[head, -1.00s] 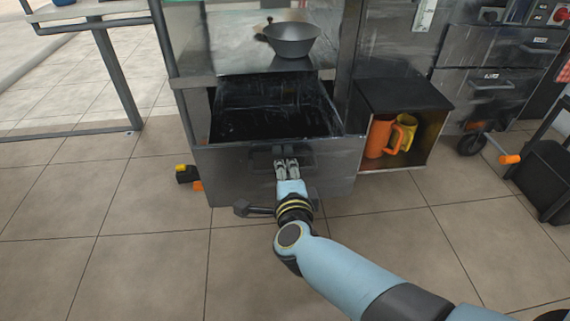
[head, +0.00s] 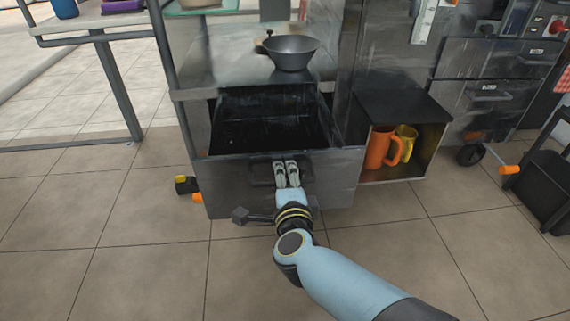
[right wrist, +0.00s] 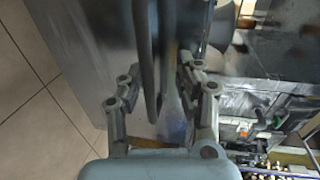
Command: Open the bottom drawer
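The bottom drawer (head: 330,182) of the steel press stands pulled well out, and its dark interior looks empty. Its bar handle (head: 262,172) is on the upper part of the front panel. My right gripper (head: 286,172) is at this handle, with its two fingers slightly apart. In the right wrist view the handle bar (right wrist: 146,60) runs between the spread fingers of the right gripper (right wrist: 160,68), with a visible gap on the right side. The gripper looks open around the bar, not clamped. My left gripper is not in view.
A metal bowl (head: 291,52) sits on the ledge above the drawer. An open cubby at the right holds an orange mug (head: 379,148) and a yellow one (head: 406,140). A pedal-like part (head: 250,216) is low at the front. The tiled floor in front is clear.

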